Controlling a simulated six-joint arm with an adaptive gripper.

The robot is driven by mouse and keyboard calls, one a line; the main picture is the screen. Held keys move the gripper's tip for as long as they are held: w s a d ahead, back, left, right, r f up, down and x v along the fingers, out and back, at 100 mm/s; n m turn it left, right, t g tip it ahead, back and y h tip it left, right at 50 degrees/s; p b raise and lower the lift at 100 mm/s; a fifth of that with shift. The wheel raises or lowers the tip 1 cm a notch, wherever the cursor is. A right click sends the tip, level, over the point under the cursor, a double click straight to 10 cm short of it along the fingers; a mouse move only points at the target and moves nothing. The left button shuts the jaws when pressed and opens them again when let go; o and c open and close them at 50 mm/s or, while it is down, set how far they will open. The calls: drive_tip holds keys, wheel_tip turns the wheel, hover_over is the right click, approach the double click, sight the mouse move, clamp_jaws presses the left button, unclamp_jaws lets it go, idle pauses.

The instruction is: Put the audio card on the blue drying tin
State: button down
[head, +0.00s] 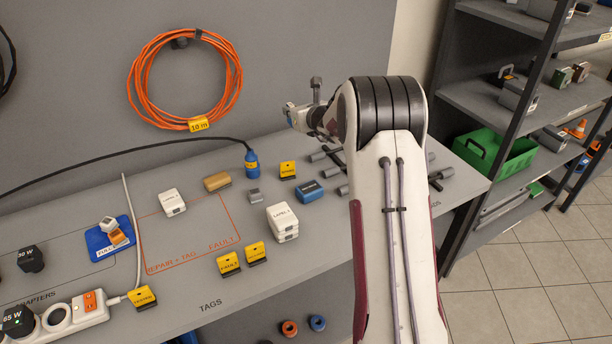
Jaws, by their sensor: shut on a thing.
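A small blue box (310,192) with a dark label lies on the grey bench near my arm and appears to be the blue drying tin. I cannot pick out the audio card for certain in the head view. Several yellow and black tags stand on the bench, one (288,170) behind the blue box and two (229,264) nearer the front edge. My arm rises in front of the bench, and its wrist points away to the left above the bench. The fingers of my gripper are not visible, so what they hold is hidden.
White boxes (282,222), a tan block (217,181) and a blue connector (252,162) with a black cable stand around the blue box. Dark grey rods lie beside my arm. A blue mat (108,243) is at left. Shelves with a green crate (492,158) stand at right.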

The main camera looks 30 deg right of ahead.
drive_tip(key=s+d+r, duration=0.1)
drive_tip(key=s+r, duration=0.2)
drive_tip(key=s, duration=0.1)
hover_over(310, 187)
wheel_tip(310, 187, down, 2)
drive_tip(key=shift+a, duration=0.1)
drive_tip(key=shift+f, duration=0.15)
idle(0.4)
drive_tip(key=shift+f, duration=3)
drive_tip(key=shift+f, duration=0.1)
drive_tip(key=shift+f, duration=1.75)
drive_tip(key=shift+f, duration=0.2)
